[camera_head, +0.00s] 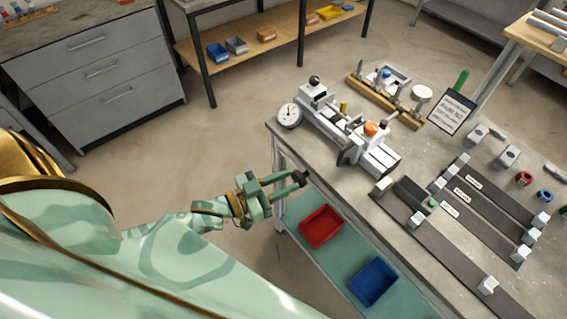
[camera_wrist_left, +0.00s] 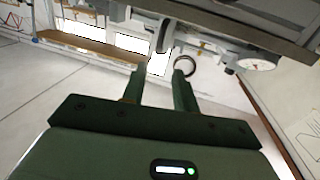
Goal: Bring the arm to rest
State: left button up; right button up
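My left arm, pale green, comes in from the left in the head view. Its gripper (camera_head: 299,181) is beside the near left edge of the grey workbench (camera_head: 285,140), over the side with the lower shelf. In the left wrist view the two dark green fingers of this gripper (camera_wrist_left: 172,62) stand apart, and I see nothing clearly held between them. A dark ring shape shows by the right fingertip; I cannot tell what it is. My right gripper is in neither view.
The bench carries a clamp fixture (camera_head: 350,132), a dial gauge (camera_head: 289,115), dark strips with metal blocks (camera_head: 488,285) and a sign (camera_head: 451,111). A red bin (camera_head: 321,227) and a blue bin (camera_head: 372,281) sit on its lower shelf. Floor left of the bench is clear.

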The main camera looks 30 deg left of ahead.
pick_arm(q)
jog(key=shift+f, duration=0.1)
dwell(0.4)
jog(key=s+a+f+g+y, duration=0.2)
jog(key=s+a+f+y, duration=0.15)
jog(key=f, duration=0.45)
jog(key=s+a+f+g+y, duration=0.2)
jog(key=s+a+f, duration=0.15)
jog(key=f, duration=0.45)
jog(key=s+a+f+g+y, duration=0.2)
jog(key=a+f, duration=0.2)
jog(key=f, duration=0.3)
jog(key=s+f+n+g+y, duration=0.1)
jog(key=s+f+g, duration=0.2)
jog(key=s+f, duration=0.45)
jog(key=s+f+n+g+y, duration=0.1)
jog(key=s+f+g, duration=0.25)
jog(key=s, duration=0.75)
jog(key=s+d+f+g, duration=0.2)
jog(key=s+d+f, duration=0.1)
jog(key=s+d, duration=0.4)
jog(key=shift+s+d, duration=0.25)
jog(key=shift+s, duration=0.55)
jog(key=shift+o, duration=0.3)
jog(key=shift+f+n, duration=0.1)
jog(key=shift+n, duration=0.2)
